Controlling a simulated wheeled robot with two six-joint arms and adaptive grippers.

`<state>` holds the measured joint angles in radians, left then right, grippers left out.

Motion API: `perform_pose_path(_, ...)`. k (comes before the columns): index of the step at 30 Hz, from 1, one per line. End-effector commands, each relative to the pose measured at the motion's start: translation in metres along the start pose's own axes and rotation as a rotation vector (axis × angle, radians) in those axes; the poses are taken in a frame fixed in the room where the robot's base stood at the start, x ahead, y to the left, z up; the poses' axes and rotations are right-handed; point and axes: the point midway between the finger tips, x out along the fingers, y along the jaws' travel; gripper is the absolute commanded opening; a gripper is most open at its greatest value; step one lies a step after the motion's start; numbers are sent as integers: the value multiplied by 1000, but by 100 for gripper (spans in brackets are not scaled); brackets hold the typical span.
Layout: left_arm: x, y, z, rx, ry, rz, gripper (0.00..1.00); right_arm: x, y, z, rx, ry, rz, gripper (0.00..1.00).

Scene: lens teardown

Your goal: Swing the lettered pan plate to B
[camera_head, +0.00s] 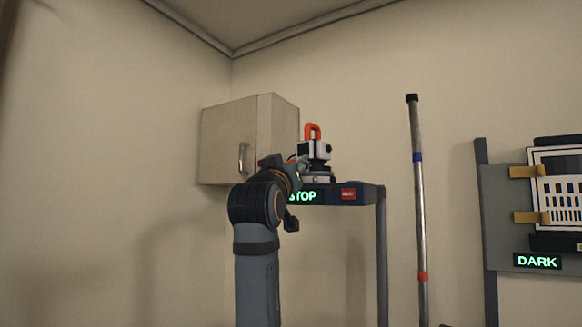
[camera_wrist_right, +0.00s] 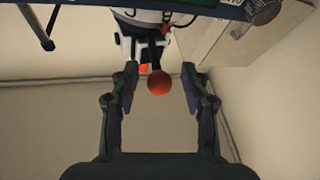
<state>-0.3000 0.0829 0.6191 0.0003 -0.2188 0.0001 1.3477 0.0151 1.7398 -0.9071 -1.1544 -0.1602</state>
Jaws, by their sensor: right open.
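My right gripper (camera_head: 297,172) is at the device's left side, partly hidden by my wrist. In the right wrist view, my right gripper (camera_wrist_right: 160,78) is open. An orange-red ball knob (camera_wrist_right: 158,83) on a dark stem lies between its fingers in the picture, with gaps on both sides. The pale round base (camera_wrist_right: 150,18) is above it, seen upside down. My left gripper is out of view.
A wall cabinet (camera_head: 228,140) is behind. A pole (camera_head: 418,200) and a chart panel (camera_head: 503,200) with a "DARK" sign (camera_head: 537,261) stand right.

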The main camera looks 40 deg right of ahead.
Motion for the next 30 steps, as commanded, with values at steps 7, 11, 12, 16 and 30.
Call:
perform_pose_path(7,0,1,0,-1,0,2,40,-43,-3,0,5,0,-7,46)
perform_pose_path(11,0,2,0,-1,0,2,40,-63,-3,0,4,0,-6,46)
perform_pose_path(12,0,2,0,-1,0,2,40,-67,-3,0,3,-1,-6,46)
perform_pose_path(16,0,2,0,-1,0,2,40,-74,-1,1,0,-2,-3,46)
perform_pose_path(30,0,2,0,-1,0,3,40,-73,-1,0,0,-1,-2,46)
